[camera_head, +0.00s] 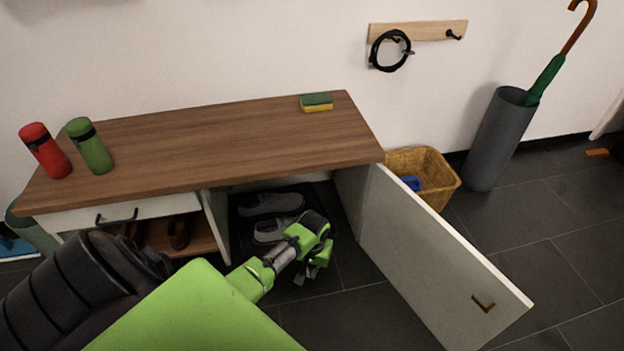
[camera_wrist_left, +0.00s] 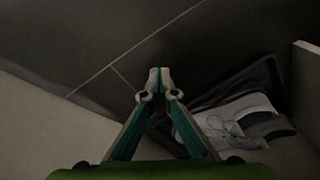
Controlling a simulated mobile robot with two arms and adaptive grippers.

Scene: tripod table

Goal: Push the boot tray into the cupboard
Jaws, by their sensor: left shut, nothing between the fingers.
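The dark boot tray (camera_head: 236,222) lies on the floor in the opening of the cupboard (camera_head: 352,205), with a pair of grey shoes (camera_head: 270,204) on it. My left gripper (camera_head: 308,272) is low at the opening, at the front right of the shoes; its wrist hides part of the tray. In the left wrist view the gripper (camera_wrist_left: 160,74) is shut and empty, fingertips together. The tray (camera_wrist_left: 212,98) and shoes (camera_wrist_left: 248,118) show there to the right of the fingers. I cannot tell whether the fingers touch the tray. My right gripper is out of view.
The cupboard door (camera_head: 432,255) stands wide open on the right. A wicker basket (camera_head: 425,175) and an umbrella stand (camera_head: 497,140) are beyond it. A red bottle (camera_head: 45,150), green bottle (camera_head: 90,146) and sponge (camera_head: 316,102) are on the bench top (camera_head: 215,140).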

